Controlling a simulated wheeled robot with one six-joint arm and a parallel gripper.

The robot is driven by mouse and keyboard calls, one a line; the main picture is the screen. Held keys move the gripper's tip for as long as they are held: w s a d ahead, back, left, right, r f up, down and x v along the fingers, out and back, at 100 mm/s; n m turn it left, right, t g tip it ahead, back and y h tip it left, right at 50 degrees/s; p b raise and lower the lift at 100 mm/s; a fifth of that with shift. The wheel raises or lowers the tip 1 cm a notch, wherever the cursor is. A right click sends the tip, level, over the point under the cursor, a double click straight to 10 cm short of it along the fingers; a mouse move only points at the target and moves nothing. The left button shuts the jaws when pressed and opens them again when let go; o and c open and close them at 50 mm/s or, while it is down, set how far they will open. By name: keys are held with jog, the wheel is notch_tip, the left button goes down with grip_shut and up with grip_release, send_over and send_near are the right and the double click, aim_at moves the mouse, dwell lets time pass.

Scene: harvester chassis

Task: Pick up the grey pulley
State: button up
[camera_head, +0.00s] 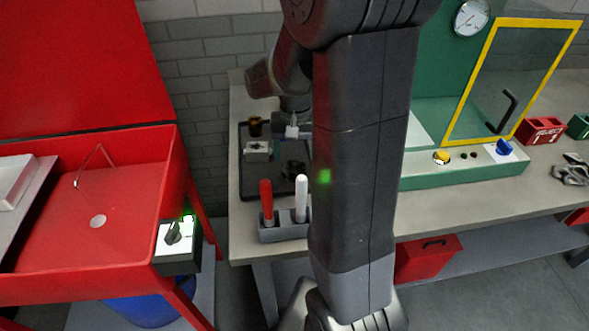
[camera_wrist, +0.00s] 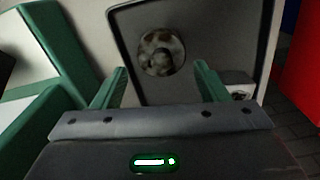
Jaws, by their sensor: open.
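A round, mottled grey-brown part with a central hub, which looks like the grey pulley (camera_wrist: 161,53), lies on a black tray (camera_wrist: 220,28). In the head view the pulley (camera_head: 293,169) shows as a dark round shape on the right side of the tray (camera_head: 243,183). My gripper (camera_wrist: 161,84) is open and empty, with its green fingers apart. In the wrist view the pulley appears between and beyond the fingertips, touching neither. In the head view my arm hides much of the bench, and the fingers are hard to make out.
A grey block-like part (camera_head: 258,151) and a brass-dark cylinder (camera_head: 256,126) also stand on the tray. A holder with a red handle (camera_head: 266,202) and a white handle (camera_head: 301,198) stands at the bench front. A green machine (camera_head: 435,177) is right, a red basin (camera_head: 125,200) left.

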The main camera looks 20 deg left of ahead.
aim_at(294, 162)
notch_tip(294, 162, down, 4)
jog(key=shift+s+f, duration=0.1)
jog(key=shift+s, duration=0.05)
jog(key=shift+a, duration=0.1)
jog(key=c, duration=1)
